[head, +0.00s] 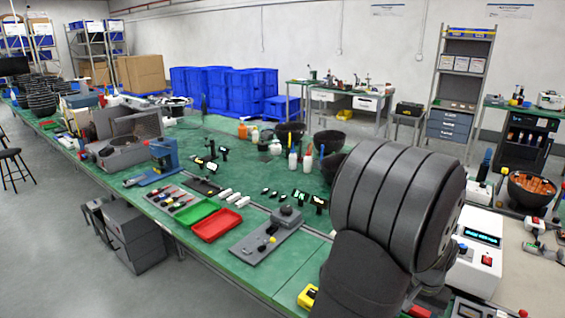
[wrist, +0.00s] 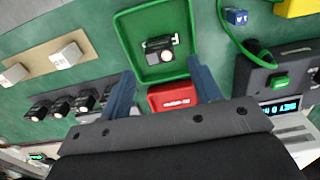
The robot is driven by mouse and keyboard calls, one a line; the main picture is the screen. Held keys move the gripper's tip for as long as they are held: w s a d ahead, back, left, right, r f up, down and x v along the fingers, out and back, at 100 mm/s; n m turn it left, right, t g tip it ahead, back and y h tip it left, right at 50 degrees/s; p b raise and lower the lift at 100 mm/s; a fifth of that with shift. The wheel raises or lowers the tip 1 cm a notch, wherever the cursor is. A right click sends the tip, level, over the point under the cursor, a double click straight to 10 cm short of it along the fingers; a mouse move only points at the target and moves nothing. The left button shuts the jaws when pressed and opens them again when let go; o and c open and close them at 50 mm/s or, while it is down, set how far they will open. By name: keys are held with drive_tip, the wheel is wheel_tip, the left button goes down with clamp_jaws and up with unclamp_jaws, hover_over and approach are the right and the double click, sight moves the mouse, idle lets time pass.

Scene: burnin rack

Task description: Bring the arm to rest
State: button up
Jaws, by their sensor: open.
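My gripper (wrist: 161,72) shows in the wrist view as two blue fingers spread wide apart. It is open, with nothing held between the fingers. Beyond the fingertips is a green tray (wrist: 122,45) with a small black-and-silver part (wrist: 158,44) in it. A red block (wrist: 172,97) with white lettering lies at the tray's near edge, between the fingers in the picture. How far the fingers are above the bench I cannot tell. In the head view my dark grey arm fills the right foreground, and the gripper is hidden there.
In the wrist view, several black modules (wrist: 60,106) lie left, and a dark box (wrist: 262,85) with a green cable stands right. In the head view, a white box (head: 480,255) with a display stands right of my arm. A red tray (head: 216,224) and a grey fixture (head: 268,243) lie left.

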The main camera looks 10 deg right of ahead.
wheel_tip(320, 180, down, 7)
drive_tip(key=shift+d+r, duration=0.1)
drive_tip(key=shift+r, duration=1.65)
